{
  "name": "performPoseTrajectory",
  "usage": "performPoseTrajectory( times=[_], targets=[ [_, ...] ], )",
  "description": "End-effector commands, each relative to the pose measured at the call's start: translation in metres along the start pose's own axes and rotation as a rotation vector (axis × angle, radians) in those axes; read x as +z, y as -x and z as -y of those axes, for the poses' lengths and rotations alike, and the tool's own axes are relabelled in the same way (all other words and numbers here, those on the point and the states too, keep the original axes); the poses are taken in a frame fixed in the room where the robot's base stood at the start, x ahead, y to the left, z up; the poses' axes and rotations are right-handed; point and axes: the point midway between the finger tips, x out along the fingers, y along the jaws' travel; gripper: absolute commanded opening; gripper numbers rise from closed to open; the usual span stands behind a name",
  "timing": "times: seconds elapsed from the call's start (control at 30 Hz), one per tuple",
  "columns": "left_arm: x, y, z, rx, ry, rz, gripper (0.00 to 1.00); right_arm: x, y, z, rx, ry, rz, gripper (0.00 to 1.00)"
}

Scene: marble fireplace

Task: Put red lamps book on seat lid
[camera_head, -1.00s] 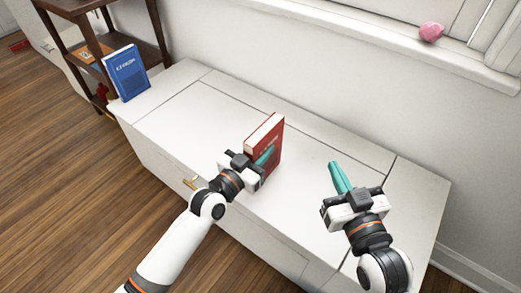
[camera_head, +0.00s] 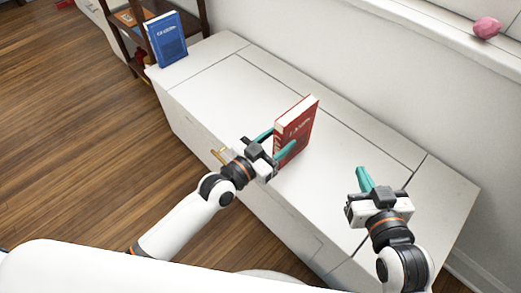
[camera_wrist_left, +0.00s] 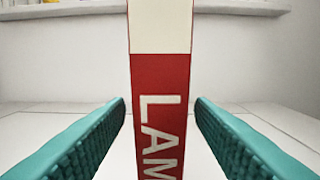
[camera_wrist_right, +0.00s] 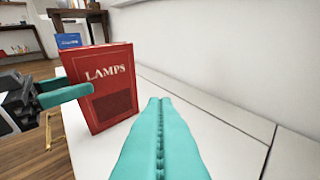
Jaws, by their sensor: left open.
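The red book (camera_head: 296,130), titled LAMPS, stands upright on the white seat lid (camera_head: 240,97) of a long bench. Its cover shows in the right wrist view (camera_wrist_right: 103,88). My left gripper (camera_head: 276,142) is open at the book's spine, with one finger to each side. The left wrist view shows gaps between the spine (camera_wrist_left: 160,105) and both fingers. My right gripper (camera_head: 361,178) is shut and empty above the bench, to the right of the book; its fingers lie together in the right wrist view (camera_wrist_right: 160,110).
A blue book (camera_head: 167,38) stands at the bench's far left end beside a dark wooden shelf (camera_head: 195,12). A pink lump (camera_head: 487,27) sits on the ledge above. The lid is clear around the red book. Wooden floor (camera_head: 80,120) lies in front.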

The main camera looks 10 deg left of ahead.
Motion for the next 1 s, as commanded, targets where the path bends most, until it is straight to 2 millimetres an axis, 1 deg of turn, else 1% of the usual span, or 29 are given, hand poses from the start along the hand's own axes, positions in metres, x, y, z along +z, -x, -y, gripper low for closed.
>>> performPoseTrajectory(
  times=[0.03,0.1,0.2,0.3,0.43,0.5,0.6,0.67,0.77,0.9,1.0],
  targets=[
    [0.002,0.014,0.0,-0.001,-0.001,-0.004,0.49,-0.006,0.003,0.001,-0.003,0.001,-0.053,0.0],
    [0.001,0.029,0.0,-0.001,-0.002,-0.005,0.49,-0.017,0.006,0.003,-0.007,0.001,-0.12,0.0],
    [0.001,0.047,0.001,-0.002,0.0,-0.003,0.49,-0.03,0.011,0.005,-0.012,0.0,-0.203,0.0],
    [0.0,0.061,0.0,-0.001,0.0,-0.003,0.49,-0.039,0.015,0.006,-0.015,0.0,-0.258,0.0],
    [0.001,0.07,0.001,-0.001,0.002,-0.002,0.49,-0.046,0.018,0.007,-0.018,0.0,-0.298,0.0],
    [0.003,0.073,0.005,0.0,0.006,-0.018,0.49,-0.047,0.018,0.007,-0.019,0.0,-0.308,0.0],
    [0.009,0.08,0.013,0.015,0.014,-0.083,0.49,-0.048,0.019,0.008,-0.019,0.0,-0.311,0.0],
    [0.012,0.087,0.013,0.046,0.02,-0.148,0.49,-0.048,0.019,0.007,-0.019,0.0,-0.311,0.0],
    [0.013,0.109,0.004,0.136,0.036,-0.279,0.49,-0.048,0.018,0.007,-0.019,0.0,-0.31,0.0],
    [0.01,0.148,-0.017,0.294,0.076,-0.453,0.49,-0.048,0.018,0.007,-0.019,0.0,-0.309,0.0],
    [0.008,0.171,-0.028,0.38,0.099,-0.534,0.49,-0.048,0.018,0.008,-0.019,0.0,-0.309,0.0]
  ],
)
